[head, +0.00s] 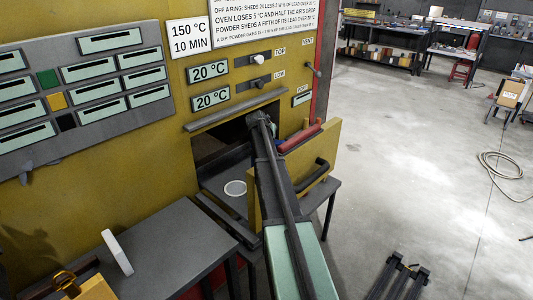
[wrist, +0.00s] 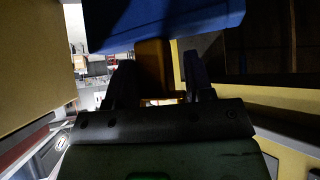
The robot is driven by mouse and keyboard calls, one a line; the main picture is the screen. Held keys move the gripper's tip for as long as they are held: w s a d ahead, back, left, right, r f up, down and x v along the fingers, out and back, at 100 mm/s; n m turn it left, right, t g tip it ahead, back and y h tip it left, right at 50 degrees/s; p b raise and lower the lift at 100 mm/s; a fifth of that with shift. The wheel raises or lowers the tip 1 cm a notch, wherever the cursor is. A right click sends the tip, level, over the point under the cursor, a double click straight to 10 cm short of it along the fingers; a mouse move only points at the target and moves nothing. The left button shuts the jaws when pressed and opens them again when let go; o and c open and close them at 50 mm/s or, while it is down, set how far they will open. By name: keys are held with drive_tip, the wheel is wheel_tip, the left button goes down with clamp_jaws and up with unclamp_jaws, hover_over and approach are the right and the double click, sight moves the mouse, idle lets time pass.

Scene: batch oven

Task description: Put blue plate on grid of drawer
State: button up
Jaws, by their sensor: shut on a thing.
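In the wrist view, my gripper (wrist: 157,75) is shut on an orange-yellow piece (wrist: 152,65) between its two dark fingers. The blue plate (wrist: 165,20) is directly beyond and above that piece, at the top of the picture, and seems joined to it. In the head view my arm reaches to the oven opening; my gripper and the blue plate are hidden there. The drawer, with its yellow front (head: 312,158), is pulled out. Its dark inside (head: 212,181) shows left of my arm; the grid is hard to make out. A white ring (head: 235,188) shows there.
A red handle (head: 300,137) and a black handle (head: 314,177) stick out close right of my arm. A grey table (head: 165,245) at lower left bears a white slab (head: 117,252). Yellow panels (wrist: 30,65) flank my gripper in the wrist view. The floor at right is clear.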

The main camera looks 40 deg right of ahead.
wheel_tip(320, 180, down, 4)
drive_tip(key=b, duration=0.4)
drive_tip(key=shift+f, duration=0.25)
drive_tip(key=shift+r, duration=0.3)
drive_tip(key=shift+f, duration=0.2)
drive_tip(key=o, duration=1.1)
drive_tip(key=shift+r, duration=0.1)
drive_tip(key=shift+s+a+r+p, duration=0.2)
drive_tip(key=shift+r+p, duration=0.2)
drive_tip(key=shift+r, duration=0.05)
drive_tip(key=p+v, duration=0.8)
drive_tip(key=v, duration=0.3)
drive_tip(key=shift+s+a, duration=0.1)
drive_tip(key=shift+s, duration=0.05)
